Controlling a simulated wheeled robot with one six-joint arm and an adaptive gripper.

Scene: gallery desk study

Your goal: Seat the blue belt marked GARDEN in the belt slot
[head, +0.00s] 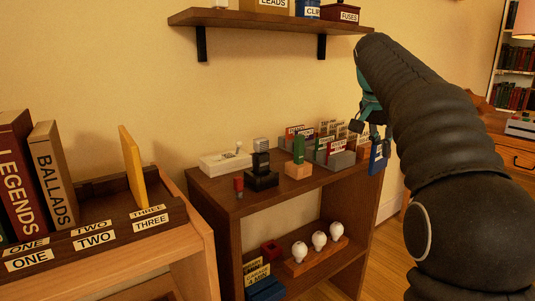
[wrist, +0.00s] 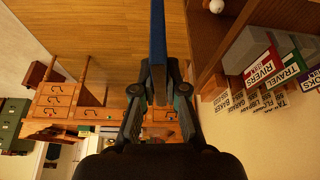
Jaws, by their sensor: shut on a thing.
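My gripper (head: 376,132) is at the right end of the low brown shelf unit, shut on a blue belt (head: 377,160). In the wrist view the gripper (wrist: 158,92) has its fingers closed on the blue belt (wrist: 157,35), which shows as a thin edge-on strip pointing away from the wrist. Its lettering cannot be read clearly in either view. The belt hangs beside the right end of the unit's top; whether it touches cannot be told. Grey holders (head: 341,160) with several marked cards stand on that top. I cannot tell which gap is the belt slot.
A wall shelf (head: 270,23) with boxes hangs above. A book rack (head: 110,238) is at left. Wooden floor (wrist: 100,20) is clear.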

